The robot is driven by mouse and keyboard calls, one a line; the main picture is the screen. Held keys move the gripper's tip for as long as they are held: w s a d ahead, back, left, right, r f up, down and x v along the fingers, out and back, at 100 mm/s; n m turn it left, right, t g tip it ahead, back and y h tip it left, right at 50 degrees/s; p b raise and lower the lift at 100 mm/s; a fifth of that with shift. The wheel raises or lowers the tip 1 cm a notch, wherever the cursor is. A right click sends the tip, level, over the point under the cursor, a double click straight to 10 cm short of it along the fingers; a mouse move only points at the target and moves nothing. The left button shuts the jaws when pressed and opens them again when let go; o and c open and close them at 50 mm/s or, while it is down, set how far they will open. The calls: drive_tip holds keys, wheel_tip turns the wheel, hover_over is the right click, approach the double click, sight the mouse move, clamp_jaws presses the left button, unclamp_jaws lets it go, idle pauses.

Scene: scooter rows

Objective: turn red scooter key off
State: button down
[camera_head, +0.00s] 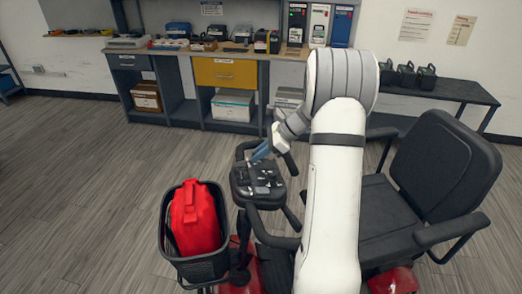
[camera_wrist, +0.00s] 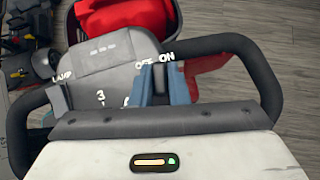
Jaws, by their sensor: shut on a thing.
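The red scooter, with red body parts low down (camera_head: 240,282), stands in front of me. Its dark control panel (camera_head: 258,180) sits on the tiller between looped handlebars. In the wrist view the grey panel (camera_wrist: 115,75) carries white LAMP, OFF and ON labels and a number 3. My gripper (camera_head: 262,152) reaches down onto the panel from above. In the wrist view its blue fingers (camera_wrist: 160,75) are shut on a small dark key (camera_wrist: 160,79) just below the OFF and ON labels. The fingers hide most of the key, so I cannot tell exactly which label it points to.
A black basket (camera_head: 205,268) holding a red bag (camera_head: 196,217) hangs at the scooter's front. The black seat (camera_head: 440,165) is on the right. A workbench (camera_head: 225,50) with a yellow drawer (camera_head: 226,73) stands behind. Open wood-look floor (camera_head: 80,180) lies to the left.

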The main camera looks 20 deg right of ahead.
drive_tip(key=n+g+p, duration=0.1)
drive_tip(key=n, duration=0.2)
drive_tip(key=n+g+p, duration=0.1)
drive_tip(key=n+g, duration=0.1)
drive_tip(key=shift+w+n+g+y+p, duration=0.1)
drive_tip(key=shift+n+g+y+p, duration=0.2)
drive_tip(key=shift+n, duration=0.1)
drive_tip(key=shift+n+g+p, duration=0.5)
drive_tip(key=shift+n+g, duration=0.5)
drive_tip(key=shift+n, duration=0.5)
drive_tip(key=shift+f, duration=0.1)
drive_tip(key=c, duration=1.4)
unclamp_jaws()
drive_tip(key=v, duration=0.8)
drive_tip(key=shift+a+b, duration=0.25)
drive_tip(key=shift+b, duration=0.05)
